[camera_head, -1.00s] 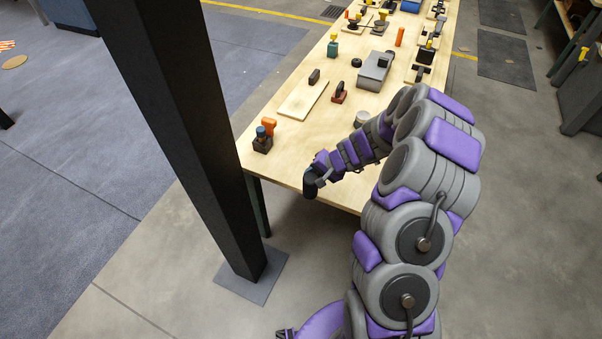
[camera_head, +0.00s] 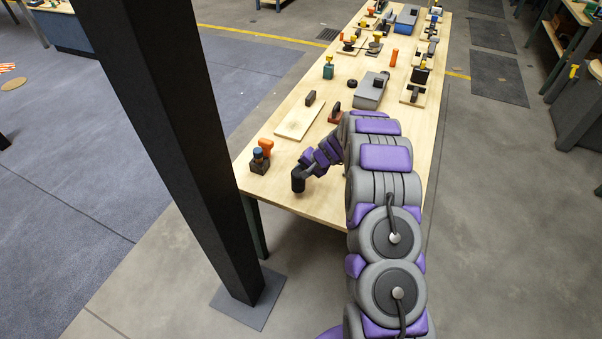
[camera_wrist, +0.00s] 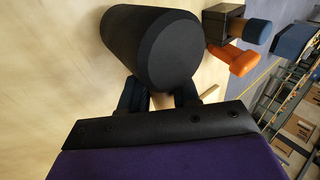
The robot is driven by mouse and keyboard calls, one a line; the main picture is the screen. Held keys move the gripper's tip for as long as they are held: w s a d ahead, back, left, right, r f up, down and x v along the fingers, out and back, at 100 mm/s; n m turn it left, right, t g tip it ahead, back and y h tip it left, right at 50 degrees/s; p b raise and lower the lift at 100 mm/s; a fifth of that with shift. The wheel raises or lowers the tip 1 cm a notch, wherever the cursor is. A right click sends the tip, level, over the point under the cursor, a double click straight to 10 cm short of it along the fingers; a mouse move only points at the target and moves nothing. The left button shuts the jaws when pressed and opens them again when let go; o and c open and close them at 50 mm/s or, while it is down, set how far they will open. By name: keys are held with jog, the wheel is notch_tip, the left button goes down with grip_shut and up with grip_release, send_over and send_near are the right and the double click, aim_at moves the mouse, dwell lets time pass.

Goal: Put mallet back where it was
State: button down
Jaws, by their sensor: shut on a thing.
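The mallet shows as a thick black cylinder (camera_head: 298,180) at the end of my arm in the head view. In the wrist view its black head (camera_wrist: 150,45) fills the top middle, close to the camera. My gripper (camera_head: 307,166) is shut on it, with dark fingers (camera_wrist: 160,97) at its underside. The mallet is at the near end of the wooden table (camera_head: 330,205), seemingly above the top.
A dark block with an orange-handled tool (camera_head: 262,154) stands left of the mallet, near the table's corner. A pale board (camera_head: 300,120) lies behind. Several other tools line the table further back. A black post (camera_head: 180,150) stands left of the table.

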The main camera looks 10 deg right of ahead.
jog(key=shift+w+a, duration=0.25)
jog(key=shift+w, duration=1)
notch_tip(320, 180, down, 4)
jog(key=shift+d+r+b, duration=0.1)
jog(key=shift+b, duration=0.65)
jog(key=shift+s, duration=0.1)
jog(key=c, duration=0.8)
grip_release()
jog(key=p+v, duration=0.2)
jog(key=v, duration=1)
jog(key=shift+r, duration=0.15)
